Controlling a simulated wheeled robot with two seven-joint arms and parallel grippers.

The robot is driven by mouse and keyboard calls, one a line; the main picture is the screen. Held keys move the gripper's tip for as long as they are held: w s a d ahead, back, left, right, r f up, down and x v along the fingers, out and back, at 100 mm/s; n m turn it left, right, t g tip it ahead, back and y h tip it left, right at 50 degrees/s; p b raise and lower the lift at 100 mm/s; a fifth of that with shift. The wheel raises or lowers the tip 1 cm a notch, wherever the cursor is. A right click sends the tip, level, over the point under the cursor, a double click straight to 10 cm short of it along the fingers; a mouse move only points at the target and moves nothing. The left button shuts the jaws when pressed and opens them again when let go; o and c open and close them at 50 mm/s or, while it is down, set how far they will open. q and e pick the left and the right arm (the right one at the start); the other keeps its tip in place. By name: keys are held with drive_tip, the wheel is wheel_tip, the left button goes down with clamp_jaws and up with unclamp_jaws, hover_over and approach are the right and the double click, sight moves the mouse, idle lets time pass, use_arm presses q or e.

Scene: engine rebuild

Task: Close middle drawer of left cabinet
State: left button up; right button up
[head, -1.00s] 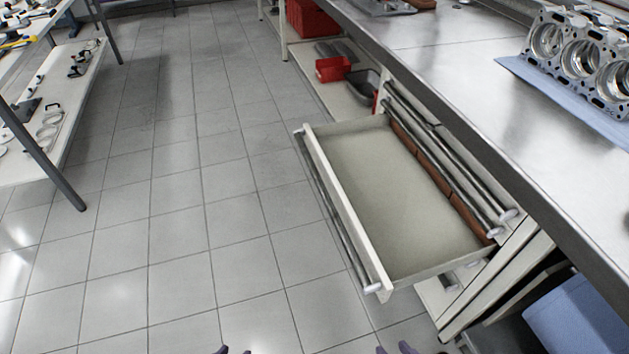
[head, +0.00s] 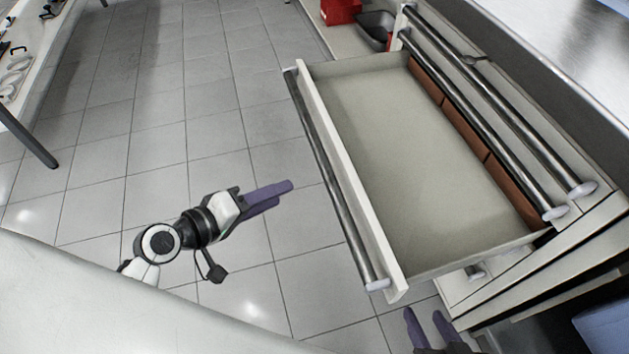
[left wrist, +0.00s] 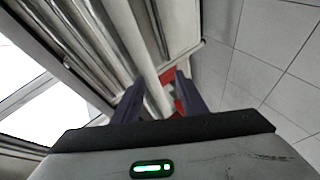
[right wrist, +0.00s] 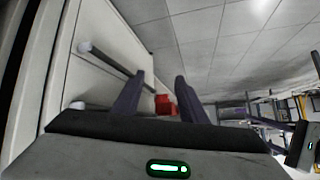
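The pulled-out drawer (head: 400,190) is pale, with a white front panel and a long metal handle bar (head: 335,190) along its outside. It stands well out of the cabinet (head: 520,290), below two more handle bars. My left gripper (head: 290,190) is left of the drawer front, apart from the handle in the head view; its fingers are spread in the left wrist view (left wrist: 158,90). My right gripper (head: 423,314) is near the drawer's near front corner, fingers apart and empty. The right wrist view (right wrist: 165,85) shows handle bars to its left.
A steel worktop (head: 570,60) lies above the cabinet. A red bin (head: 340,10) and a grey tray (head: 377,28) sit on a shelf beyond the drawer. The tiled floor (head: 220,130) between is clear.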

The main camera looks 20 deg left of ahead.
use_arm(q)
drive_tip(key=w+d+r+n+t+h+b, duration=0.1)
drive_tip(key=w+d+b, duration=0.3)
drive_tip(key=w, duration=0.7)
drive_tip(key=shift+d+r+n+t+h, duration=0.2)
drive_tip(key=shift+d+n+t+h, duration=0.1)
drive_tip(key=shift+d+n+h, duration=0.25)
clamp_jaws()
